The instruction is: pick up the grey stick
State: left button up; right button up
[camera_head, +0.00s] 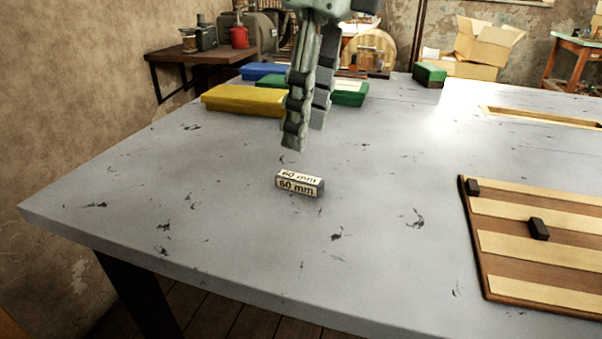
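The grey stick (299,184) is a short block with "60 mm" labels on its top and front faces. It lies flat on the grey table (230,215), with free surface around it. My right gripper (304,135) hangs from the top of the view with its fingers pointing down. Its tips appear above and beyond the stick, apart from it. The two fingers stand apart, one partly behind the other, with nothing seen between them. My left gripper is not in view.
A yellow box (244,99), a blue box (265,71) and green boxes lie at the back left. A brown striped board (530,241) with small black blocks lies at the right. A shallow wooden tray (545,117) is at the far right. The table's front edge is near.

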aim_at(300, 177)
jog(key=f, duration=0.6)
jog(key=shift+w+a+f, duration=0.15)
jog(key=shift+a+f, duration=0.2)
jog(key=c, duration=0.8)
